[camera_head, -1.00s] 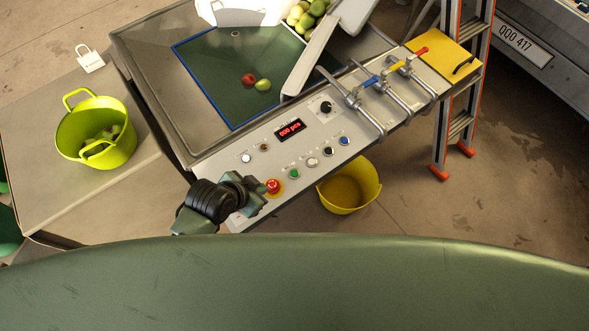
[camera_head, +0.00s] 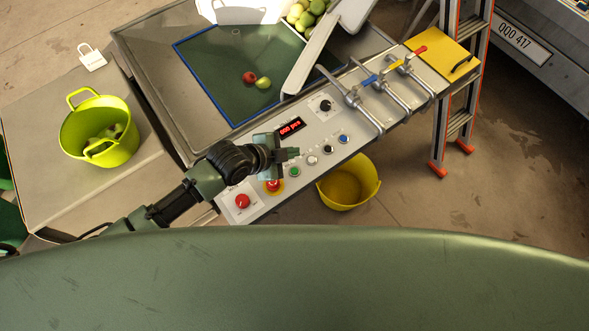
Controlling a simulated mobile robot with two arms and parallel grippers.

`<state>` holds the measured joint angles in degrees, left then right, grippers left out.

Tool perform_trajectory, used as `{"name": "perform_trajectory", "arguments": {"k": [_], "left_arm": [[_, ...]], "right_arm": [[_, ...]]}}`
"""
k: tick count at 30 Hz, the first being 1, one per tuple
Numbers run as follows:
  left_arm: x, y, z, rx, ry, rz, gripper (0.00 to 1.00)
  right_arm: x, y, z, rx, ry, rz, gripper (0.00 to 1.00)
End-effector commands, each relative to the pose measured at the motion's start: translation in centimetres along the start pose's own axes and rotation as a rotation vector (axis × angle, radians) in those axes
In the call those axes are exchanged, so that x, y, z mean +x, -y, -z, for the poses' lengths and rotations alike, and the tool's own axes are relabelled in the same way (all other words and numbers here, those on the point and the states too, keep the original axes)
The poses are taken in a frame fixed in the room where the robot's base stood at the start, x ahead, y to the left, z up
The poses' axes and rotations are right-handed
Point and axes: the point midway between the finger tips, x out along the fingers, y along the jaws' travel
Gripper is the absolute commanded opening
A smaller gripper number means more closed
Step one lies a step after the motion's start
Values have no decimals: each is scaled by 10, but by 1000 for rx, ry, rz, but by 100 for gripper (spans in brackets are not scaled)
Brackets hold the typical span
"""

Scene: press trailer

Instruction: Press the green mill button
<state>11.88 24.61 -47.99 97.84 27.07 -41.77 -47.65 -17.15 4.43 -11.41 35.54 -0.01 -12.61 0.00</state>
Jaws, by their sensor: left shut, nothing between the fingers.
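The green button (camera_head: 295,172) is a small round button on the sloping grey control panel (camera_head: 260,206), in a row with white, black and blue ones. It is in plain view. My left gripper (camera_head: 293,154) is shut and empty. In the picture its fingertips are just above the green button, over the panel. I cannot tell how high they are above the panel. The gripper hides part of the panel left of the display. My right gripper is not in view.
A red knob (camera_head: 242,201) is further left. The red display (camera_head: 290,127) is above. Valve levers (camera_head: 368,108) stand at the right.

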Motion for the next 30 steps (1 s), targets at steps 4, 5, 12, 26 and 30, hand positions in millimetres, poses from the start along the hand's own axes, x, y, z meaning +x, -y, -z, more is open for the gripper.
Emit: {"name": "perform_trajectory", "arguments": {"k": [4, 5, 12, 26, 30], "left_arm": [[8, -6, -6, -1, 0, 0, 0], [10, -8, -7, -2, 0, 0, 0], [33, -25, -24, -1, 0, 0, 0], [61, -44, -44, -1, 0, 1, 0], [60, -44, -44, -1, 0, 0, 0]], "right_arm": [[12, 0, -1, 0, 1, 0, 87], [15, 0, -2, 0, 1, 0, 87], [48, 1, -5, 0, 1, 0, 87], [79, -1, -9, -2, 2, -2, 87], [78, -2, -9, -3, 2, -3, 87]]}}
